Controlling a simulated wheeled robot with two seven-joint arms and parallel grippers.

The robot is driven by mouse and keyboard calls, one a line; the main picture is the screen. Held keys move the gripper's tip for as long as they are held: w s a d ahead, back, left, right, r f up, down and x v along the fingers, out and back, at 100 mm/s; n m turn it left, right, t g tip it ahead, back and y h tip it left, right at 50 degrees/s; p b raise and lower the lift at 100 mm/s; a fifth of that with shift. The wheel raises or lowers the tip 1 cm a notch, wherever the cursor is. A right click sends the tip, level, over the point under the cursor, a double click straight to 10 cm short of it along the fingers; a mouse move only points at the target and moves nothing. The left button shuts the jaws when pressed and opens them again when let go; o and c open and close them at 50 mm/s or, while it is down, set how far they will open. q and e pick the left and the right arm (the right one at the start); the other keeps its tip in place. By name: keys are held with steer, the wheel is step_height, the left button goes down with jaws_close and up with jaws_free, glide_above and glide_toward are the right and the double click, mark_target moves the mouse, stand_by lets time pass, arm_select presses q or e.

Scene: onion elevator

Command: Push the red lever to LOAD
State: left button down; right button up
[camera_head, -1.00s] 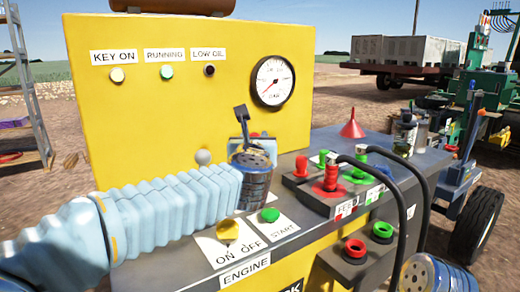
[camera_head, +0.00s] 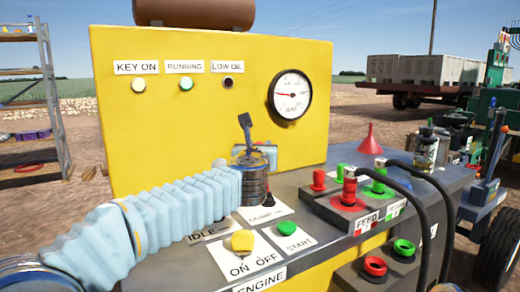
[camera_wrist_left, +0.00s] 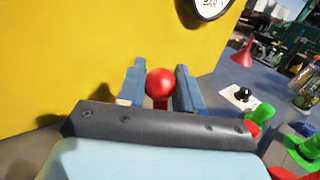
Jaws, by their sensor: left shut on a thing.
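My left gripper (camera_head: 247,140) reaches over the control deck in front of the yellow panel (camera_head: 130,115). In the left wrist view its two blue-grey fingers (camera_wrist_left: 159,88) stand on either side of a round red knob (camera_wrist_left: 160,80) on a red stem, and are shut on it. In the head view the gripper and wrist hide this red lever. No LOAD label can be read; a partly hidden label (camera_head: 262,215) lies below the gripper. My right gripper is not in view.
A grey knob (camera_head: 219,163) stands left of the gripper. The yellow ON/OFF knob (camera_head: 242,241) and green START button (camera_head: 287,228) are in front. Right are red FEED valves (camera_head: 350,191), black hoses (camera_head: 425,180) and a red funnel (camera_head: 370,140). A gauge (camera_head: 290,95) is on the panel.

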arm_select(q)
steer(key=shift+a+r, duration=0.2)
steer(key=shift+a, duration=0.05)
steer(key=c, duration=0.8)
jaws_free()
steer(key=shift+o, duration=0.2)
steer(key=shift+f, duration=0.15)
steer(key=shift+d, duration=0.1)
steer(key=r, duration=0.1)
steer(key=r+p, duration=0.1)
steer(key=r, duration=0.2)
steer(key=shift+s+r+p, duration=0.2)
steer(key=shift+s+p, duration=0.1)
steer(key=s+d+r, duration=0.1)
steer(key=s+r, duration=0.7)
steer(key=s, duration=0.5)
steer(key=shift+s+r, duration=0.15)
steer(key=shift+r, duration=0.15)
